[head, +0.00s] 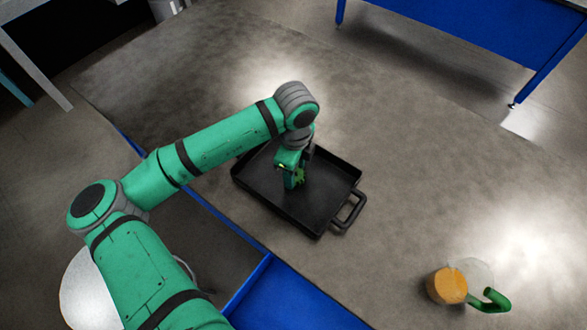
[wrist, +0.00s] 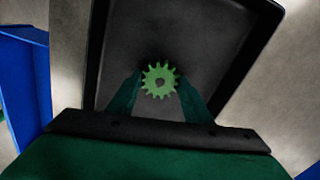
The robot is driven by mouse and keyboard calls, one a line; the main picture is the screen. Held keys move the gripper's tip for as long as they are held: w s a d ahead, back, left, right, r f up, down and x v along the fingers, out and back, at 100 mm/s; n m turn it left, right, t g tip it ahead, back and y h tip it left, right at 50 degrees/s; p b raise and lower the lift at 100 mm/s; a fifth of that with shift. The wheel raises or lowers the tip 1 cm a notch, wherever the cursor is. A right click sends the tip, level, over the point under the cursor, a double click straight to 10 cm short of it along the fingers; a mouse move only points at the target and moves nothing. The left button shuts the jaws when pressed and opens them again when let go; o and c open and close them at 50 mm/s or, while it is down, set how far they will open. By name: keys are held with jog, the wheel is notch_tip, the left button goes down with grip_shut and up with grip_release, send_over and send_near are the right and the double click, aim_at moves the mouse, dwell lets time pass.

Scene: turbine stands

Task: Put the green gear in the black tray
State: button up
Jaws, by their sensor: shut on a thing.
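The green gear (wrist: 159,80) is a small toothed disc with a hole in its middle. In the wrist view it sits between the two fingers of my gripper (wrist: 160,90), which is shut on it. In the head view my gripper (head: 295,181) points down over the black tray (head: 322,218), and the gear (head: 300,175) shows as a small green patch at the fingers. The tray is a shallow rectangular pan with a handle at its right side. The tray floor lies behind the gear in the wrist view (wrist: 215,40). I cannot tell whether the gear touches the floor.
The tray stands on a grey worktop (head: 420,160) with a blue front edge. A clear jug (head: 473,275) with orange contents and a green handle stands at the lower right, apart from the tray. A blue table (head: 470,40) stands at the back. The worktop right of the tray is clear.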

aim_at(296, 174)
jog(key=shift+d+f, duration=0.15)
jog(key=shift+d, duration=0.15)
jog(key=o, duration=1.8)
jog(key=shift+a, duration=0.15)
jog(key=shift+r, duration=3.45)
